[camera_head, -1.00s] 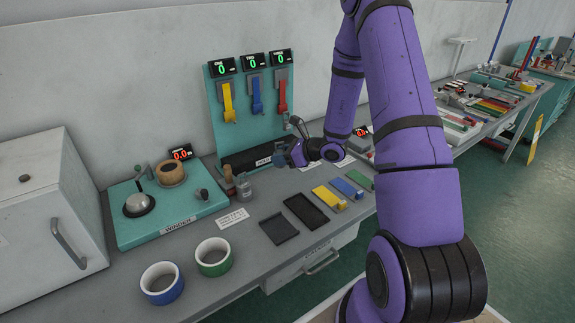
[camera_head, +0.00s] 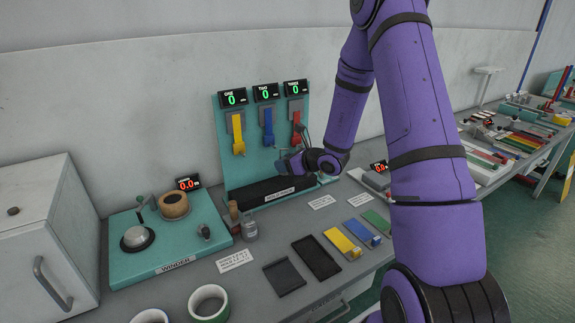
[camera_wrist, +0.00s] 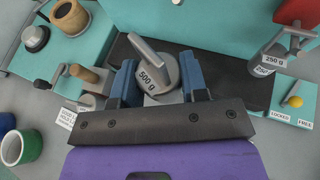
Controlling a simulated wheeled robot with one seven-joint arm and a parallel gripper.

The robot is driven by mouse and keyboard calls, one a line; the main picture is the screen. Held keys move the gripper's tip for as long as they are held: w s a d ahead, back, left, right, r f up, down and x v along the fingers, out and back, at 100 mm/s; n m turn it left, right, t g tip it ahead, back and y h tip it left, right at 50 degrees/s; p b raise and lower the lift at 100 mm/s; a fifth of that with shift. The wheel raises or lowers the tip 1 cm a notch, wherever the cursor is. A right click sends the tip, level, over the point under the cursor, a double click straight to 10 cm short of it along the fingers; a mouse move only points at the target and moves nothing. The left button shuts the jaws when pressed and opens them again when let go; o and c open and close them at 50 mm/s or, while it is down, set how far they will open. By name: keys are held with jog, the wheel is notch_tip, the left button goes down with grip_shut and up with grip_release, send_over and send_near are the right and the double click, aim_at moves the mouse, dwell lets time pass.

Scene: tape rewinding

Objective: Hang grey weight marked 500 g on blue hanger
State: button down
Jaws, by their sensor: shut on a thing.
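The grey weight marked 500 g (camera_wrist: 152,72) is in my gripper (camera_wrist: 158,84), between its two blue fingers, with its handle tilted toward the upper left in the wrist view. In the head view my gripper (camera_head: 287,163) is in front of the lower right of the teal board, above the black strip; the weight is hard to make out there. The blue hanger (camera_head: 268,126) hangs in the middle of the board under a display reading 0. It is up and left of my gripper, with nothing on it.
The yellow hanger (camera_head: 238,133) and red hanger (camera_head: 297,127) flank the blue one. A 250 g weight (camera_wrist: 264,68) stands right of my gripper in the wrist view. The black strip (camera_head: 250,194) lies below the board. The winder (camera_head: 160,240) is at left.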

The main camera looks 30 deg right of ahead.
jog(key=shift+w+f, duration=0.25)
jog(key=shift+w, duration=1.05)
jog(key=shift+w+f, duration=0.2)
jog(key=shift+w, duration=1.05)
jog(key=shift+w+f, duration=0.25)
jog(key=shift+w, duration=1.05)
